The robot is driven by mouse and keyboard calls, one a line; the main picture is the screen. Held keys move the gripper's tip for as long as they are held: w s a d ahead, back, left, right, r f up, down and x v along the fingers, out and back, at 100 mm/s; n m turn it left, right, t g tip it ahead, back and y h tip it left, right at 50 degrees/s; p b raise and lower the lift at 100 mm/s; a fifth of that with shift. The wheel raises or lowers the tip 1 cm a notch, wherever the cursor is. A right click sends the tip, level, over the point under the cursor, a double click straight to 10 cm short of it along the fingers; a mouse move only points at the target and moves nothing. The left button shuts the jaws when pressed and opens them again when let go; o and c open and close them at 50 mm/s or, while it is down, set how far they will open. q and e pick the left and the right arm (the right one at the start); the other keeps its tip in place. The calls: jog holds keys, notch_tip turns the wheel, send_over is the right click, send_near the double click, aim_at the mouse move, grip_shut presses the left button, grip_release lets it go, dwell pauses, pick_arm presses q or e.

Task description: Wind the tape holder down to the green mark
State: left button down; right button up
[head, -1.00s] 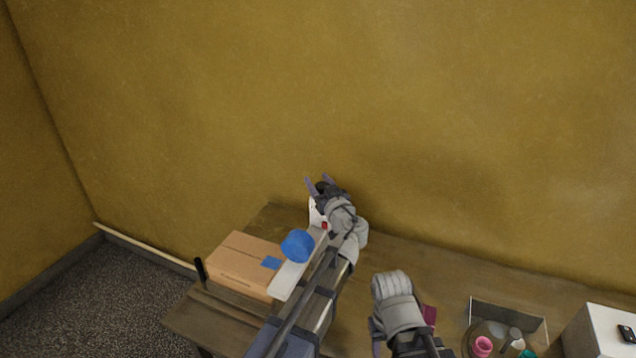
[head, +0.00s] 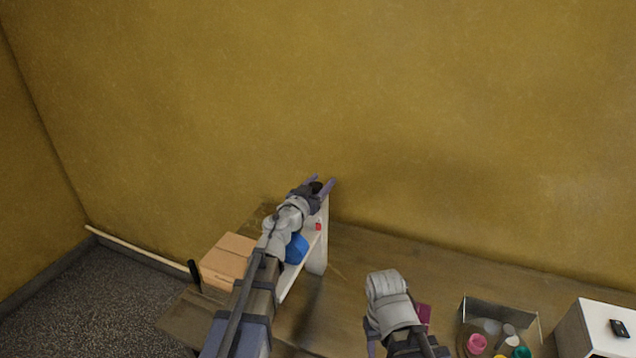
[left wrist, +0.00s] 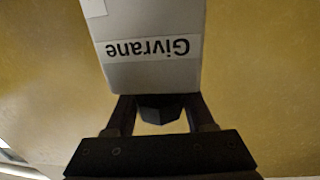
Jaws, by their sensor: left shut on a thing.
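A white post (head: 319,250) stands on the table; its upper part, labelled "Givrane", shows upside down in the left wrist view (left wrist: 152,50). A dark knob (left wrist: 160,104) is at its end. My left gripper (left wrist: 160,112) is shut on this knob; in the head view the gripper (head: 320,187) is at the top of the post. A pale arm (head: 312,240) carries a blue roll (head: 297,249), partly hidden by my left arm. A small red spot (head: 318,226) shows by the post. No green mark is visible on it. My right gripper (head: 371,338) is low, mostly hidden by its wrist.
A cardboard box (head: 226,262) sits left of my left arm. At the right are a tray (head: 500,312) with several coloured items and a white box (head: 600,330) with a black device. A dark red item (head: 424,313) lies by my right wrist. Bare table lies between my arms.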

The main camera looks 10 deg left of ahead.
pick_arm(q)
jog(key=shift+s+d+m+g+h, duration=0.25)
jog(key=shift+d+m+g+h, duration=0.05)
jog(key=shift+m+g+h, duration=1.45)
jog(key=shift+s+d+m+g+h, duration=0.2)
jog(key=shift+d+m+g+h, duration=0.1)
jog(key=shift+m+g+h, duration=1.45)
jog(key=shift+s+d+m+g+h, duration=0.3)
jog(key=shift+m+g+h, duration=1)
jog(key=shift+h, duration=0.8)
jog(key=shift+c, duration=1.4)
grip_release()
jog(key=shift+s, duration=0.1)
jog(key=v, duration=0.7)
jog(key=shift+a, duration=0.35)
jog(key=shift+s, duration=0.1)
